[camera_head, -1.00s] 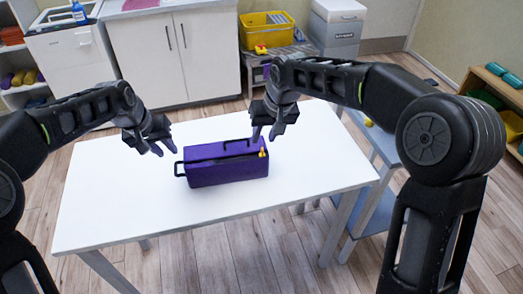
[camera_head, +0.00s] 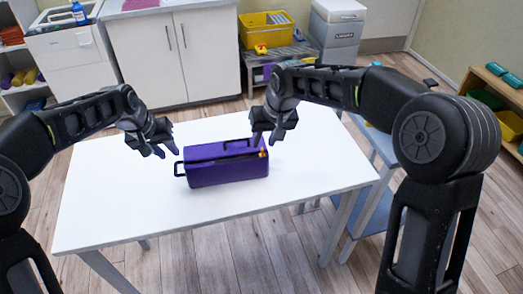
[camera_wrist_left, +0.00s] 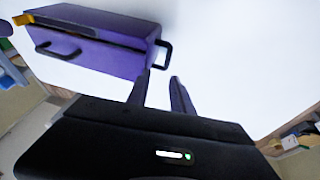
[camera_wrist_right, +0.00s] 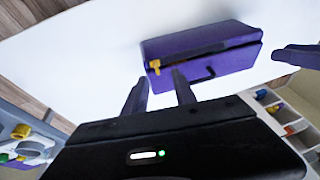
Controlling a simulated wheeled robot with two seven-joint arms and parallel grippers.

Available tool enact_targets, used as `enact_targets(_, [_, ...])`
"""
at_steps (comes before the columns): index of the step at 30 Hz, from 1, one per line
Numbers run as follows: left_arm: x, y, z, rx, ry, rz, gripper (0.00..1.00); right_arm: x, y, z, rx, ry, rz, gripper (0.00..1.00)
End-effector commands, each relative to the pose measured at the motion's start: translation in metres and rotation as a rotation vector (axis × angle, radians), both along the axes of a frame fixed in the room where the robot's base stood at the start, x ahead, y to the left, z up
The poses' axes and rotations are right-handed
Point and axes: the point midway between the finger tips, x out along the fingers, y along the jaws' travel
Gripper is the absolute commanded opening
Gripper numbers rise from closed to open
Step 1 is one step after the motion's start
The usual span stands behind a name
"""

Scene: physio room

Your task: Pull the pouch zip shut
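The purple box-shaped pouch (camera_head: 228,171) lies on the white table (camera_head: 110,205), with a dark open slit along its top. Its yellow zip pull (camera_head: 263,153) is at the right end. A black loop (camera_head: 179,169) sticks out of the left end. My left gripper (camera_head: 167,152) is open and empty, beside and above the loop end. My right gripper (camera_head: 264,138) is open, above the zip pull end. In the right wrist view the zip pull (camera_wrist_right: 154,65) shows just beyond the parted fingertips, apart from them. The left wrist view shows the loop (camera_wrist_left: 164,53) beyond the fingers.
The table top around the pouch is clear. A blue-grey trolley (camera_head: 372,205) stands against the table's right side. A low bench with a yellow crate (camera_head: 266,30) and white cabinets (camera_head: 175,55) stand behind. A shelf (camera_head: 497,90) is at the far right.

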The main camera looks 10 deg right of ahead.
Motion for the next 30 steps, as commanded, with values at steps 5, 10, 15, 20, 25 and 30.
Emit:
enact_targets(5, [0.0, 0.0, 0.0, 0.0, 0.0, 0.0, 0.27, 0.0, 0.0, -0.01, 0.0, 0.001, 0.0, 0.33])
enact_targets(10, [0.0, 0.0, 0.0, 0.0, 0.0, 0.0, 0.27, -0.001, 0.0, -0.02, -0.001, 0.003, 0.0, 0.33])
enact_targets(15, [0.0, 0.0, 0.0, 0.0, 0.0, 0.0, 0.27, 0.0, 0.0, -0.028, 0.0, 0.001, -0.001, 0.33])
enact_targets(20, [0.0, 0.0, 0.0, 0.0, 0.0, 0.0, 0.27, 0.0, 0.0, -0.032, 0.0, 0.001, -0.001, 0.33])
enact_targets(25, [0.0, 0.0, 0.0, 0.0, 0.0, 0.0, 0.27, 0.0, 0.0, -0.032, 0.0, 0.0, -0.001, 0.33])
enact_targets(30, [0.0, 0.0, 0.0, 0.0, 0.0, 0.0, 0.27, 0.0, 0.0, -0.032, 0.0, 0.001, 0.0, 0.33])
